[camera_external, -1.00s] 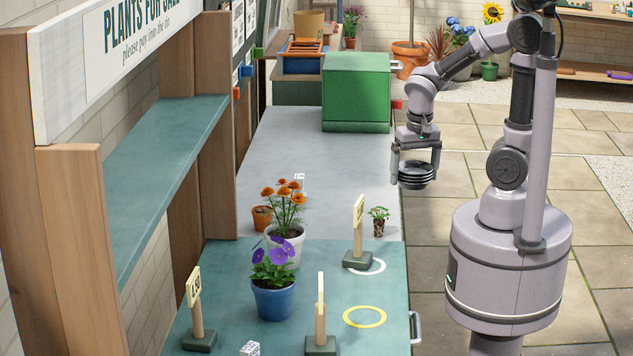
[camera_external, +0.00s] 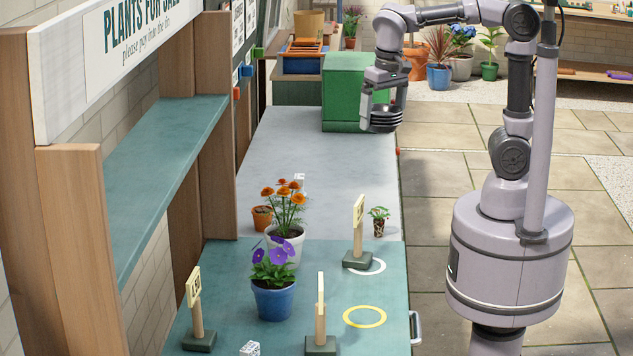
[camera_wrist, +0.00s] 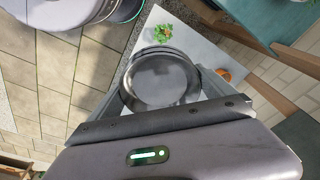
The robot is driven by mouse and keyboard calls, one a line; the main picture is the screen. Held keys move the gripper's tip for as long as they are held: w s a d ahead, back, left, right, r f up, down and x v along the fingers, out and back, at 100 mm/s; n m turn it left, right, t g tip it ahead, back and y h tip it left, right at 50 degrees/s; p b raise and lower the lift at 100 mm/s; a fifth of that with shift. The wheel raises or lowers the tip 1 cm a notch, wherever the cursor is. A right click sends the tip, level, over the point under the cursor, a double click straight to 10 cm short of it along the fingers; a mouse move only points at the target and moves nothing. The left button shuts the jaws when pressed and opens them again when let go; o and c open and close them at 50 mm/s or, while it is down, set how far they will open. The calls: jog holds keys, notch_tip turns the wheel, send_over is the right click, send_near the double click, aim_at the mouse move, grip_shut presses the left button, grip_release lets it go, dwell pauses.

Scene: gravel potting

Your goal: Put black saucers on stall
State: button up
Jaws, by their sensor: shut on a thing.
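My gripper (camera_external: 384,116) is shut on a small stack of black saucers (camera_external: 383,121), held level in the air in front of the green box. In the wrist view the top saucer (camera_wrist: 160,78) shows as a dark round dish between the fingers. The stall has a teal counter (camera_external: 226,312) in the foreground and an empty teal shelf (camera_external: 165,150) at the left, under the "Plants for sale" sign (camera_external: 135,25). My gripper is far behind the teal counter and above the grey worktop (camera_external: 330,165).
A green box (camera_external: 345,85) stands at the back of the worktop. A purple-flowered blue pot (camera_external: 273,300), an orange-flowered white pot (camera_external: 287,247), a seedling (camera_external: 379,220) and sign posts (camera_external: 358,235) stand nearer. A yellow ring (camera_external: 365,317) marks bare counter. The worktop's middle is clear.

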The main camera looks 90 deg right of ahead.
jog(key=w+a+r+n+p, duration=0.2)
jog(key=w+a+n+p, duration=0.15)
jog(key=w+a, duration=0.6)
jog(key=n+y+p, duration=0.2)
jog(key=n+p, duration=0.3)
jog(key=n, duration=0.5)
send_over(344, 295)
notch_tip(344, 295, down, 4)
jog(key=f+b, duration=0.1)
jog(key=f, duration=0.5)
jog(key=f+b, duration=0.1)
jog(key=f, duration=1.3)
jog(key=shift+s+d+b, duration=0.1)
jog(key=shift+s+b, duration=0.15)
jog(key=shift+b, duration=0.15)
jog(key=shift+r, duration=0.2)
jog(key=shift+f, duration=0.1)
